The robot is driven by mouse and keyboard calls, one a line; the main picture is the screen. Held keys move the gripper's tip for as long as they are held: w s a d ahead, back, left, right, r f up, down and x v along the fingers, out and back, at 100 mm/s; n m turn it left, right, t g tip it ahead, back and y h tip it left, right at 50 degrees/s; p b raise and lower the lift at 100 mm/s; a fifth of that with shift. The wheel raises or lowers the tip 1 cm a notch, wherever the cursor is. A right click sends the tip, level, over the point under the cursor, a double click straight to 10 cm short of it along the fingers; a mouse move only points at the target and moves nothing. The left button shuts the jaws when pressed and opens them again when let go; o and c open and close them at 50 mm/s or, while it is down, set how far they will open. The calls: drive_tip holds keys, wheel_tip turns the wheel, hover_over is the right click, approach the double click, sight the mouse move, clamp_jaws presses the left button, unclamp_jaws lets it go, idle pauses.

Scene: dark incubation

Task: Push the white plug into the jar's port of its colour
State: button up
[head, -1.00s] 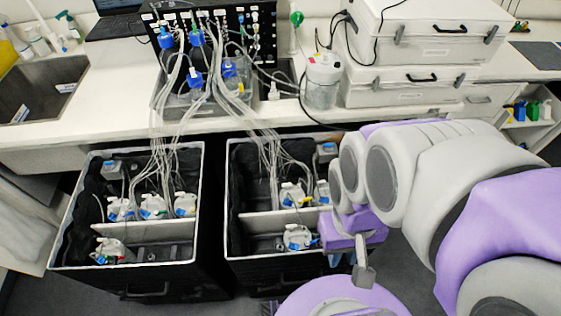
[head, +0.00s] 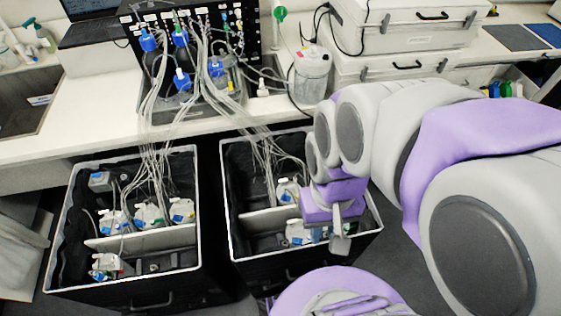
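My gripper (head: 340,238) hangs over the right side of the right black box, pointing down. Its fingers show as one small grey shape, so I cannot tell if they are open or shut, or if they hold anything. A jar with a white lid (head: 297,232) sits in the front compartment of that box, just left of my gripper, partly hidden by it. Another white-lidded jar (head: 287,190) is in the back compartment, beside my arm. I cannot make out the white plug or the ports' colours for certain.
The right black box (head: 232,228) has a grey divider. The left black box (head: 199,215) holds several jars. Many clear tubes (head: 158,165) run down from the bench. A clear canister (head: 311,78) and white cases (head: 400,62) stand on the bench.

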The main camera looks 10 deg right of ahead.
drive_tip(key=w+a+f+m+y, duration=0.2)
drive_tip(key=w+m, duration=0.1)
drive_tip(key=w, duration=1.2)
drive_tip(key=m+y+p, duration=0.2)
drive_tip(key=m, duration=0.6)
hover_over(284, 179)
drive_tip(key=s, duration=0.6)
wheel_tip(284, 179, down, 13)
drive_tip(key=w+d+f+m+t, duration=0.1)
drive_tip(key=w+d+f+m, duration=0.2)
drive_tip(key=f, duration=0.5)
drive_tip(key=w+d+f+m, duration=0.3)
drive_tip(key=d+f, duration=0.1)
drive_tip(key=f, duration=0.3)
drive_tip(key=b+x, duration=0.1)
drive_tip(key=x, duration=1)
drive_tip(key=w+b+x, duration=0.1)
drive_tip(key=x, duration=0.5)
drive_tip(key=shift+a+b, duration=0.3)
drive_tip(key=shift+b, duration=0.05)
drive_tip(key=shift+c, duration=0.3)
clamp_jaws()
